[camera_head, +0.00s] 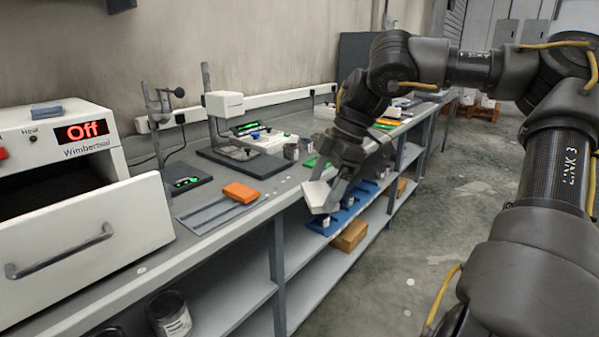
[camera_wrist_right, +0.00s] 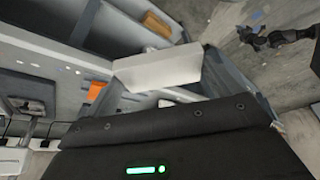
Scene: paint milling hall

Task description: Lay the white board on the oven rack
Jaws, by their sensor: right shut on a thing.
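The white board (camera_head: 318,196) is held in my right gripper (camera_head: 336,190), in front of the bench edge and above the lower shelf. In the right wrist view the white board (camera_wrist_right: 158,68) lies across the gripper's fingers (camera_wrist_right: 190,85), which are shut on it. The oven (camera_head: 62,150) stands at the far left on the bench with a red "Off" display. Its front door (camera_head: 95,240) hangs open, tilted outward. The oven rack cannot be made out in the dark opening (camera_head: 50,188). My left gripper is not in view.
An orange block (camera_head: 241,192) and a grey tray (camera_head: 207,212) lie on the bench between oven and gripper. A stand (camera_head: 160,110) and a white instrument (camera_head: 224,104) stand behind. A dark can (camera_head: 170,314) is below the oven door. The floor (camera_head: 400,265) at right is clear.

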